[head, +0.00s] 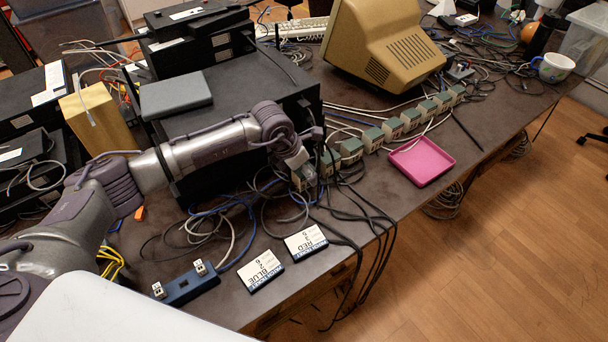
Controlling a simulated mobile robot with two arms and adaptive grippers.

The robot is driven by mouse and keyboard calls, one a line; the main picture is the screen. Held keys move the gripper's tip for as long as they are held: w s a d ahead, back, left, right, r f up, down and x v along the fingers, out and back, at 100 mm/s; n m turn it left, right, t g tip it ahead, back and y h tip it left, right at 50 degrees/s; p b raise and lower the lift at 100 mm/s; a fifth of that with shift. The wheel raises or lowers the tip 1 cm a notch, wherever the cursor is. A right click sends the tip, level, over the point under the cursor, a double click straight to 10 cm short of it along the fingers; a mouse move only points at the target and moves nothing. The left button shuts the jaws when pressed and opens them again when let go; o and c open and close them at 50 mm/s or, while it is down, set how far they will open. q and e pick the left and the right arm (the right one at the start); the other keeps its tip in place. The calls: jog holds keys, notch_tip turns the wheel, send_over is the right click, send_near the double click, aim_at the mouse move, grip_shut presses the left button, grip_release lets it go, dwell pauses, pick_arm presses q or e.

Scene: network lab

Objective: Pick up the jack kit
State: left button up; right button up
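Two small flat boxes with white labels lie near the table's front edge, one marked BLUE (262,271) and one marked RED (305,242). A dark blue bar (187,288) with two small white jack-like blocks lies to their left. I cannot tell from the picture which of these is the jack kit. My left arm reaches in from the left over the table, and my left gripper (309,168) is at its end, beyond the boxes and apart from them. Its fingers are small and mixed with cables, so their opening is unclear. My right gripper is not in view.
A pink tray (421,161), a row of green-grey modules (392,129), a beige monitor (375,45), stacked black equipment (240,75) and a mug (553,68) stand farther back.

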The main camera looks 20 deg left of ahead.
pick_arm(q)
jog(key=c, duration=1.3)
